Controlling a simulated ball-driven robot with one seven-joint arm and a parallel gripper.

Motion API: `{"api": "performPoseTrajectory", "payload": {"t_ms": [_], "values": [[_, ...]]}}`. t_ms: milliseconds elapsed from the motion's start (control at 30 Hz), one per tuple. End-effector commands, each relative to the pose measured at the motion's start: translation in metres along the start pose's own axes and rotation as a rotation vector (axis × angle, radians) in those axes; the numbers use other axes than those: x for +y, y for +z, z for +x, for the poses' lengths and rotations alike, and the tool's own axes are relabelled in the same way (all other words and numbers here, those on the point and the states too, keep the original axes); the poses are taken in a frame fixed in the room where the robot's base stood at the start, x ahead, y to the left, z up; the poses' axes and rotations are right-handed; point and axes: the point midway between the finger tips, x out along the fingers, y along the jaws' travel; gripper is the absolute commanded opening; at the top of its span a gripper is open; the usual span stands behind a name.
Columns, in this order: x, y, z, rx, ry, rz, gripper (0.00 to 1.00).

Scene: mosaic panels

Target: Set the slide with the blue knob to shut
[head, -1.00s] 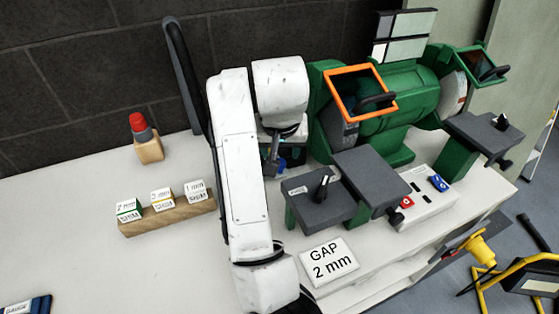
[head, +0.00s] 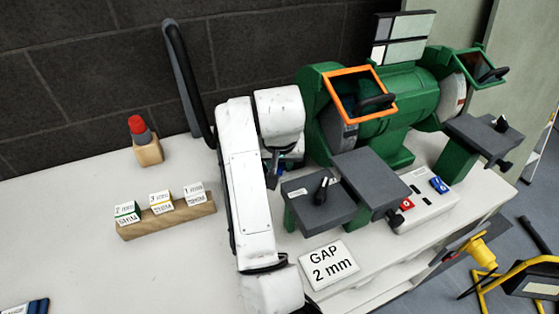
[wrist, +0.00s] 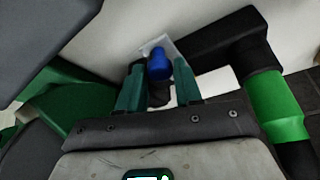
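The blue knob (wrist: 159,65) shows in the wrist view, in front of a pale plate (wrist: 175,48) on the white surface. My gripper (wrist: 159,62) is open, with one dark green finger on each side of the knob. Gaps show between the knob and both fingers; I cannot tell how deep it sits between them. In the head view my white arm reaches down beside the green grinder (head: 390,120). There the arm mostly hides my gripper and the knob. The slide's position cannot be read.
A GAP 2 mm sign (head: 329,265) lies in front. A wooden shim holder (head: 168,220) stands left. In the wrist view, a black and green part (wrist: 275,105) is close on the right.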

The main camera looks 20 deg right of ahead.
Motion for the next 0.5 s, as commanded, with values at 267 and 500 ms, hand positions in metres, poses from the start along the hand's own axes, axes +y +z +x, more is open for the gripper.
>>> {"api": "performPoseTrajectory", "payload": {"t_ms": [267,500], "values": [[0.0,0.0,-0.0001,0.0,0.0,0.0,0.07],[0.0,0.0,-0.0002,0.0,0.0,0.0,0.0]]}}
